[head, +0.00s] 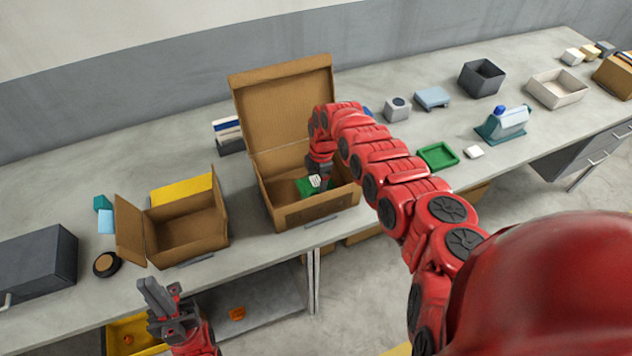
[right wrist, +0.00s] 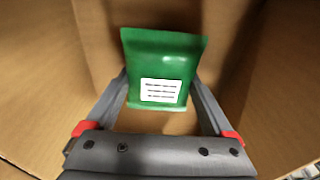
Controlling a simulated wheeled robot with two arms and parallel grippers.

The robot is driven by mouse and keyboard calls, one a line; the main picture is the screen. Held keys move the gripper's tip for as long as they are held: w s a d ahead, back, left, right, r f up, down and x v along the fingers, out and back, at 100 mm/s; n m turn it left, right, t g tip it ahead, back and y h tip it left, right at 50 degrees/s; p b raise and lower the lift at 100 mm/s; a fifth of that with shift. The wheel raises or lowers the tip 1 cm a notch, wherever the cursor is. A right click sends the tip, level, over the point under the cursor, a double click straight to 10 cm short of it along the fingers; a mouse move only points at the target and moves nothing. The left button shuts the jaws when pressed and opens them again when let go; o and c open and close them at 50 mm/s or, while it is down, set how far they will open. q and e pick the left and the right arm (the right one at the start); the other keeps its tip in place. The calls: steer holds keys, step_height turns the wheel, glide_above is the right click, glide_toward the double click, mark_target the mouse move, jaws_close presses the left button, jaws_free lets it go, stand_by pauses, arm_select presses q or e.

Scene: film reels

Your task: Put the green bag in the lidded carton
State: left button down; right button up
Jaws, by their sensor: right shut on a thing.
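The green bag (head: 306,187) with a white label is inside the lidded carton (head: 312,209), whose lid (head: 287,105) stands open at the back. My right gripper (head: 318,180) reaches down into the carton and is shut on the bag. In the right wrist view the bag (right wrist: 162,66) sits between the two fingers (right wrist: 160,105), with cardboard walls around it. Whether the bag touches the carton floor cannot be told. My left gripper (head: 160,302) is in front of the table's edge, empty, its fingers apart.
An open flapped box (head: 187,230) stands left of the carton, with a yellow item (head: 183,190) behind it. A dark grey box (head: 38,264) is at far left. A green tray (head: 438,156) and grey blocks (head: 396,109) lie to the right. A yellow bin (head: 135,338) is below the table.

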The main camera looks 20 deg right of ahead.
steer(key=shift+f+b, duration=0.35)
steer(key=shift+b, duration=0.05)
steer(key=o, duration=1.1)
steer(key=shift+s+r, duration=0.1)
steer(key=shift+s, duration=0.05)
steer(key=shift+o, duration=0.8)
